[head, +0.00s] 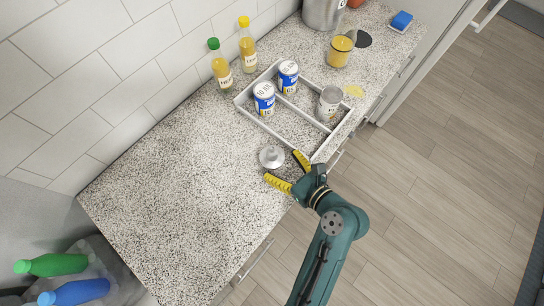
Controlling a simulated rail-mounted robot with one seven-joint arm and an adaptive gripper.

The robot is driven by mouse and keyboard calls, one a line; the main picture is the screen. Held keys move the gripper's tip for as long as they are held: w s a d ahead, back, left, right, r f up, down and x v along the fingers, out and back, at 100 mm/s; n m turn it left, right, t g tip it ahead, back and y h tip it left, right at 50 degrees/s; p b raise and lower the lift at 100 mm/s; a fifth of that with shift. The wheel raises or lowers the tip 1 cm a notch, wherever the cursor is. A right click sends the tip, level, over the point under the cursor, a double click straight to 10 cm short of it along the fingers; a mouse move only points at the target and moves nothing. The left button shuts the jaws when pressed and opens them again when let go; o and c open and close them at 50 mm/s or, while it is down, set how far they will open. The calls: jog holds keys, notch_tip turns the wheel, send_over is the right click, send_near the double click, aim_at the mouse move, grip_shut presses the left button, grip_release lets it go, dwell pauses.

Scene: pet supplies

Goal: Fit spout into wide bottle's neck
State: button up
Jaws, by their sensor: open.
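A small round silver piece (271,157) with a raised centre lies on the speckled counter; it may be the spout, but its shape is too small to be sure. My gripper (281,165) is open and empty, with its yellow fingers spread just in front of the silver piece. I cannot tell whether they touch it. Two bottles of yellow liquid stand by the wall, one with a green cap (220,68) and one with a yellow cap (247,48). I cannot tell which thing is the wide bottle.
A white divided tray (266,127) holds two blue-and-white cans (264,98) and a grey can (329,103). Behind it are a yellow-filled glass (339,51), a metal pot (322,12) and a blue sponge (401,20). Green (52,265) and blue (75,292) bottles lie lower left. The left counter is clear.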

aim_at(278, 164)
jog(key=x, duration=0.2)
jog(key=b+x, duration=0.1)
jog(key=x, duration=0.2)
jog(key=shift+f+b, duration=0.3)
jog(key=shift+f, duration=0.05)
jog(key=shift+s+r, duration=0.1)
jog(key=c, duration=1.3)
